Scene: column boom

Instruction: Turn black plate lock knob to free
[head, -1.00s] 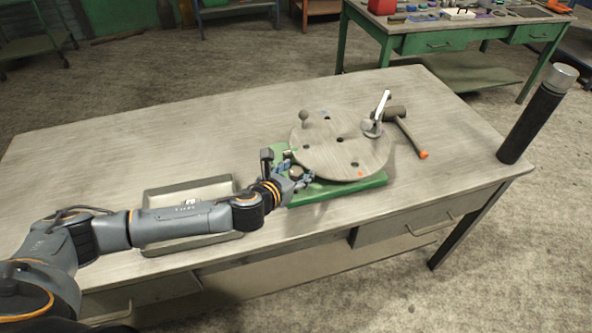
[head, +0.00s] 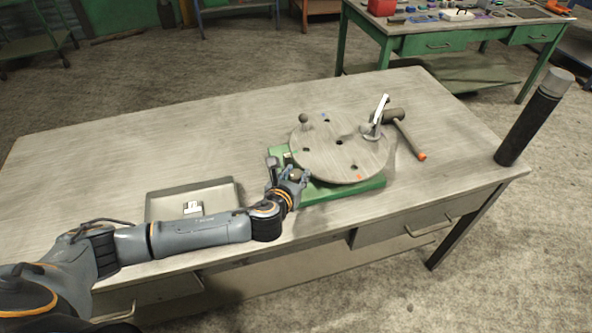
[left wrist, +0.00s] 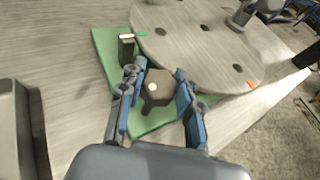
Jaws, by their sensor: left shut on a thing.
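The round grey plate (head: 330,150) lies on a green base (head: 350,191) on the bench. It also shows in the left wrist view (left wrist: 195,45). The dark lock knob (left wrist: 153,90), lobed with a white dot on top, sits on the green base beside the plate's rim. My left gripper (left wrist: 160,70) has one finger on each side of the knob and is shut on it. In the head view my left gripper (head: 300,175) is at the base's near left corner and mostly hides the knob. My right gripper is out of view.
A small dark block (left wrist: 127,47) stands on the base near a green rim mark. The plate carries a ball knob (head: 303,118) and a silver lever (head: 381,110). A hammer (head: 408,135) lies behind right. A shallow tray (head: 160,204) is left; the bench's back left is clear.

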